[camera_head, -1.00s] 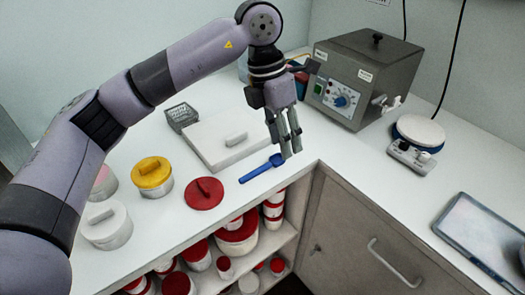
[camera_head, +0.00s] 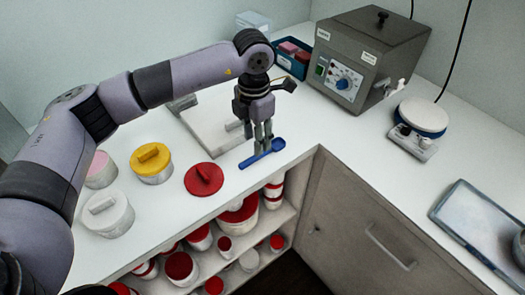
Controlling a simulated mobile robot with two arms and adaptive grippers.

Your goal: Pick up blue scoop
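The blue scoop (camera_head: 253,158) lies on the white worktop near its front edge, handle to the lower left and bowl to the upper right. My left gripper (camera_head: 263,147) points down from above, its fingertips at the scoop near the bowl end and partly covering it. The fingers look close together, but I cannot tell whether they grip the scoop. My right gripper is not in view.
A white board with a handle (camera_head: 212,125) lies behind the gripper. A red lid (camera_head: 204,179), a yellow-lidded jar (camera_head: 152,167) and a white jar (camera_head: 108,216) stand left. A grey machine (camera_head: 362,60) is at the back right. Shelves with red-lidded tubs are below.

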